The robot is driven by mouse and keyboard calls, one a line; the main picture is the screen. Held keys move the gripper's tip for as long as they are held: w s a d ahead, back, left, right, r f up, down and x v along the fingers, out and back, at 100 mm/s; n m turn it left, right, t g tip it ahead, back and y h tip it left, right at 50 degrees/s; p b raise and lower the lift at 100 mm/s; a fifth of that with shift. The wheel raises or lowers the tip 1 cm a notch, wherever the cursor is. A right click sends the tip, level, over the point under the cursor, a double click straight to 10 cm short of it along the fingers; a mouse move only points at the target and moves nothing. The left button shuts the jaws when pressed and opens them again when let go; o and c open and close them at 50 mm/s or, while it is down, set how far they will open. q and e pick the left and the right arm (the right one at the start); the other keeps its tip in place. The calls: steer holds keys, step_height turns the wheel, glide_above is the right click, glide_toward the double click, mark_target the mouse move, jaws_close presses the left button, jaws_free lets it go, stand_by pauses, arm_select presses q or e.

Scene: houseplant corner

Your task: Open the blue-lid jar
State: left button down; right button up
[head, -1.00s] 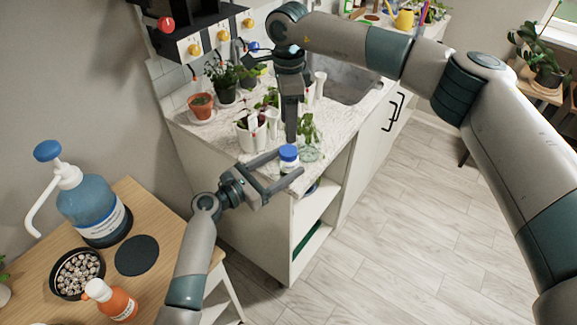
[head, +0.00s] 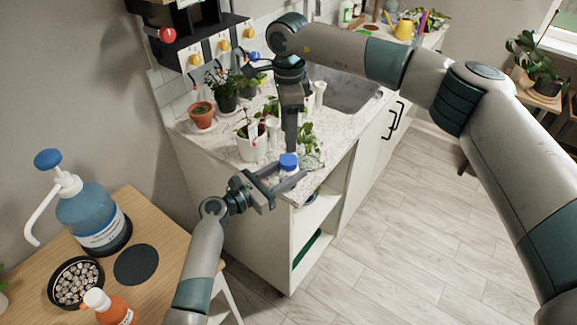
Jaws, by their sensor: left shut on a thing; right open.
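The blue-lid jar is a small white jar (head: 287,171) with a blue lid (head: 288,160), upright at the near corner of the counter. My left gripper (head: 285,179) is shut on the jar's body from the left, and its fingers hide part of the jar. The lid is on the jar. My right gripper (head: 291,143) points down from above, just behind the lid in the picture. It is open and holds nothing; its fingers overlap in this view, and I cannot tell its exact gap to the lid.
A white-potted plant (head: 252,143) and a leafy plant (head: 308,143) stand close to the jar on the counter (head: 217,139). A terracotta pot (head: 202,115) is farther left. The wooden table (head: 172,240) holds a blue pump bottle (head: 90,217) and an orange bottle (head: 113,310).

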steer(key=shift+m, duration=0.3)
steer(key=m, duration=0.8)
steer(key=shift+m, duration=0.3)
steer(key=m, duration=0.8)
steer(key=shift+m, duration=0.3)
steer(key=m, duration=0.8)
steer(key=shift+m, duration=0.4)
steer(key=m, duration=0.9)
